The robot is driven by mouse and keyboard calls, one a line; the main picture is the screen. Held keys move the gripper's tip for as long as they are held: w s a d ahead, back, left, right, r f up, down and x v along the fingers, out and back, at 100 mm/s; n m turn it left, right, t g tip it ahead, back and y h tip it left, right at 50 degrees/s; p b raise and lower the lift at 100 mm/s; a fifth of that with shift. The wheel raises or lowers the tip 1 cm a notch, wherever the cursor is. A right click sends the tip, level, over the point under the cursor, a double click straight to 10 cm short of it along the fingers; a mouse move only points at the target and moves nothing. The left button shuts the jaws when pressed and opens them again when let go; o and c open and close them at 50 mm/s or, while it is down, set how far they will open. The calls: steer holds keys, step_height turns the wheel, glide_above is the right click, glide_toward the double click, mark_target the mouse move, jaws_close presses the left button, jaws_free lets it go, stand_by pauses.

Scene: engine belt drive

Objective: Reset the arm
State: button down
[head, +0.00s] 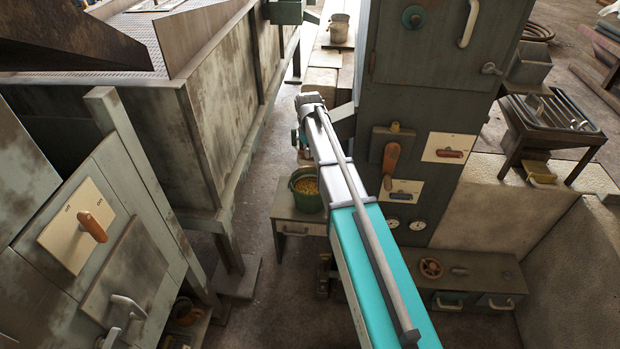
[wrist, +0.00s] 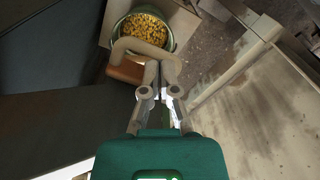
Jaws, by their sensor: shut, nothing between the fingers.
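My arm, with a teal link and a grey section, reaches from the lower right of the head view up to the middle, beside the tall grey-green cabinet (head: 435,100). My gripper is mostly hidden behind the arm's far end there. In the wrist view my gripper (wrist: 161,68) has its fingers together, with nothing seen held.
A green bucket (head: 307,190) of yellow bits stands on a small drawer stand (head: 284,210), left of my arm. The cabinet carries an orange lever (head: 390,160). A lever panel (head: 80,228) is at left. Floor between is open.

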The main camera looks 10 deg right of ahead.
steer(key=s+r+m+p, duration=0.1)
steer(key=s+r+p, duration=0.3)
steer(key=s, duration=0.9)
steer(key=s+r+m+p, duration=0.1)
steer(key=s+r+p, duration=0.3)
steer(key=s, duration=1)
steer(key=shift+s+r, duration=0.15)
steer(key=shift+r, duration=0.1)
steer(key=c, duration=1.4)
jaws_free()
